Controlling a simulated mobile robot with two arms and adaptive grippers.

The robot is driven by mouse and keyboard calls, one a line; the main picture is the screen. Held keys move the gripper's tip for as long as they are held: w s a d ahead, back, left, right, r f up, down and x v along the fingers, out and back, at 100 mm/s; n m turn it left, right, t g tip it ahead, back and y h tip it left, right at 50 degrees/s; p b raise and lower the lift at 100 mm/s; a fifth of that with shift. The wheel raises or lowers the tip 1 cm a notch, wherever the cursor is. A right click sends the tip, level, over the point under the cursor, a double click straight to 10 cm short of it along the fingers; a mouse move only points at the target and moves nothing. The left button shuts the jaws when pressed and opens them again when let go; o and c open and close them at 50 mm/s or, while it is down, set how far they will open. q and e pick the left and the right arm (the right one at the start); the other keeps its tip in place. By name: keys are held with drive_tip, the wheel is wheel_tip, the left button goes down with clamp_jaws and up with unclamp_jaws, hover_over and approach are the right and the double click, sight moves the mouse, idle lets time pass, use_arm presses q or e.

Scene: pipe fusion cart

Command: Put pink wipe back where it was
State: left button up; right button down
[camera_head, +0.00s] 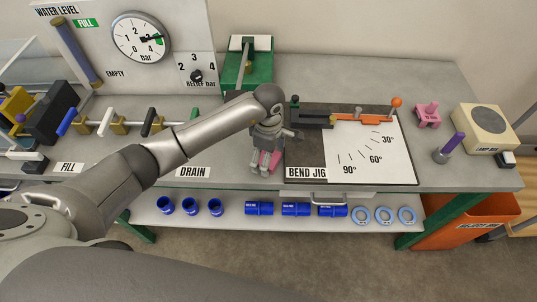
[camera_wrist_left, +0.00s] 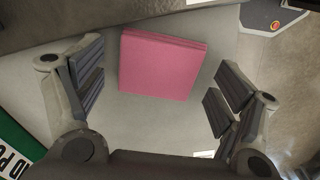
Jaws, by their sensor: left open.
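The pink wipe (camera_wrist_left: 163,63) is a folded pink square lying on the grey bench top. In the wrist view it lies between and ahead of my left gripper's (camera_wrist_left: 158,95) spread fingers, with a gap on both sides. In the head view my left gripper (camera_head: 264,168) points down over the wipe (camera_head: 275,160), near the bench's front edge, left of the bend jig; it hides much of the wipe. The left gripper is open and holds nothing. My right gripper is not in view.
The bend jig board (camera_head: 405,160) lies just right of the gripper. A green-based device (camera_head: 248,65) stands behind. Valve handles (camera_head: 150,122) line the left side. A pink block (camera_head: 428,114) and purple-handled tool (camera_head: 450,148) stand at right. A lower shelf (camera_head: 235,222) holds blue fittings.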

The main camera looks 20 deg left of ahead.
use_arm(q)
drive_tip(key=shift+r, duration=0.15)
drive_tip(key=shift+w+r, duration=0.1)
drive_tip(key=shift+r, duration=0.15)
wheel_tip(320, 180, up, 12)
drive_tip(key=b, duration=0.3)
drive_tip(key=shift+f+b, duration=0.25)
drive_tip(key=shift+b, duration=0.15)
drive_tip(key=shift+f, duration=0.1)
